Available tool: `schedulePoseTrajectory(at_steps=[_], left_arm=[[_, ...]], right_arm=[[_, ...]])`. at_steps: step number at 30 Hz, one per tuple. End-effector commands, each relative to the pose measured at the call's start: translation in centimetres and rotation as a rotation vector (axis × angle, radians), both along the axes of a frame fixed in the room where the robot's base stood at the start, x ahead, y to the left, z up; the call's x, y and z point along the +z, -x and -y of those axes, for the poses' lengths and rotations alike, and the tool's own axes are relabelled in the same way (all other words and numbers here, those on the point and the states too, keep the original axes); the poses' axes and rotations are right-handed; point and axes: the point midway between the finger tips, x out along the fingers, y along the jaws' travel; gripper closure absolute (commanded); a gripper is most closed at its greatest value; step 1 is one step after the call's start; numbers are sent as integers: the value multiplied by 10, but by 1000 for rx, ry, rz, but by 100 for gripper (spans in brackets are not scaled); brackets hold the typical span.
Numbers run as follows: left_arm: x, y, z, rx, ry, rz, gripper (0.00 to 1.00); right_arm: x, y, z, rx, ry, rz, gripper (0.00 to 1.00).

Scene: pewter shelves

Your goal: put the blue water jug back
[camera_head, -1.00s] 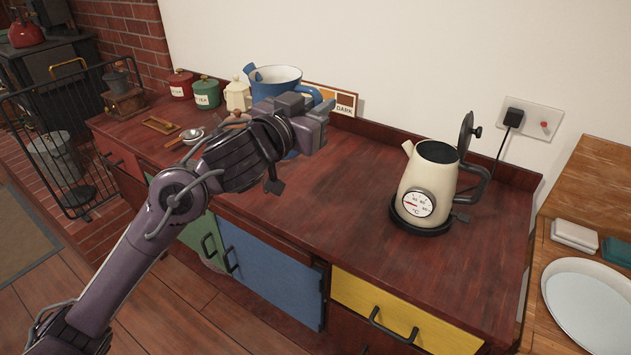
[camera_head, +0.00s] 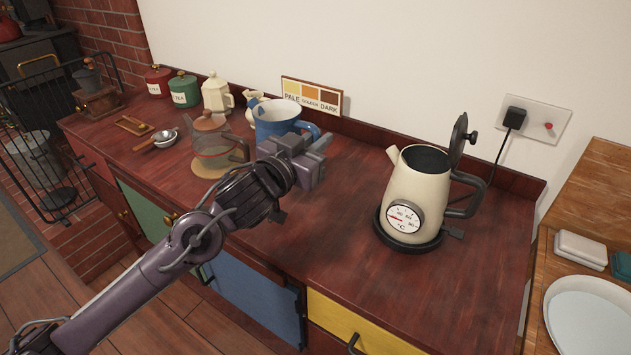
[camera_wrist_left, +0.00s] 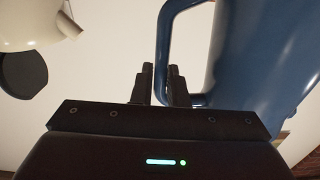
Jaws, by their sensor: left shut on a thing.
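The blue water jug (camera_head: 281,121) is at the back of the red-brown counter, below the pale-golden-dark sign. My left gripper (camera_head: 318,150) is shut on the jug's handle, at the jug's right side. In the left wrist view, the jug's blue body (camera_wrist_left: 262,55) fills the right side and its handle runs down to the fingers (camera_wrist_left: 160,85). The jug looks upright. Its base is hidden behind my gripper and arm, so I cannot tell whether it touches the counter. My right gripper is not in view.
A cream kettle (camera_head: 420,190) with its lid open stands on its base to the right. A glass carafe (camera_head: 217,150) stands left of the jug, with a cream pot (camera_head: 216,95) and green canister (camera_head: 184,91) behind. The counter (camera_head: 330,220) is clear between jug and kettle.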

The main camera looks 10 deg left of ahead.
Motion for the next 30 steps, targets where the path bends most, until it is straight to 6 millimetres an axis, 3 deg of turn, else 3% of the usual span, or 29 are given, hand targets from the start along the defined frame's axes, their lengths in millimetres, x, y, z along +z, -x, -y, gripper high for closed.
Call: schedulePoseTrajectory(at_steps=[4, 14, 21, 30], left_arm=[[-24, 0, 0, 0, 1, 8, 100], [-44, 0, 0, -1, 1, 10, 100], [-76, 0, 0, -1, 1, 9, 100], [-80, 0, 0, 0, 1, 12, 100]], right_arm=[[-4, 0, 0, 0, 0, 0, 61], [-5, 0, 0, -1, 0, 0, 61], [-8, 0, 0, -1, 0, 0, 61], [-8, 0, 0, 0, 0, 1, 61]])
